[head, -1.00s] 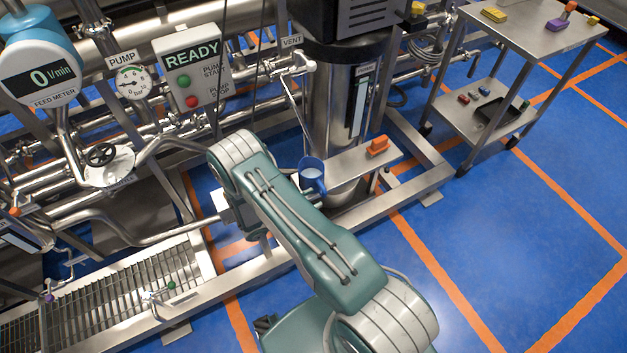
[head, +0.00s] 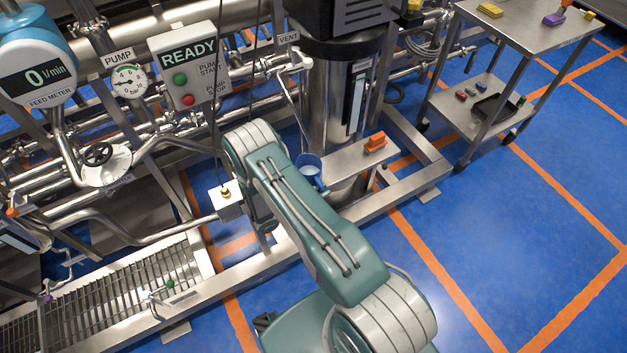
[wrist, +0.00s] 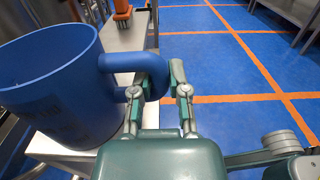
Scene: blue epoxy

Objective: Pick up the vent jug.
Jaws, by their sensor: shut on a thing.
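The vent jug is a blue open-topped cup with a side handle. In the head view the jug (head: 309,172) shows by the left end of the steel ledge, partly behind my arm. In the wrist view the jug (wrist: 55,85) fills the left side, looks upright, and has faint dark markings. Its handle points toward my gripper (wrist: 165,75), whose fingers are closed on it. In the head view my arm hides the gripper. I cannot tell whether the jug's base touches the ledge.
The steel ledge (head: 347,163) carries an orange-handled object (head: 375,143) to the jug's right. The vent pipe (head: 297,95) and steel column (head: 335,100) stand close behind. A steel trolley (head: 455,110) is at the upper right. Blue floor (head: 480,230) is clear on the right.

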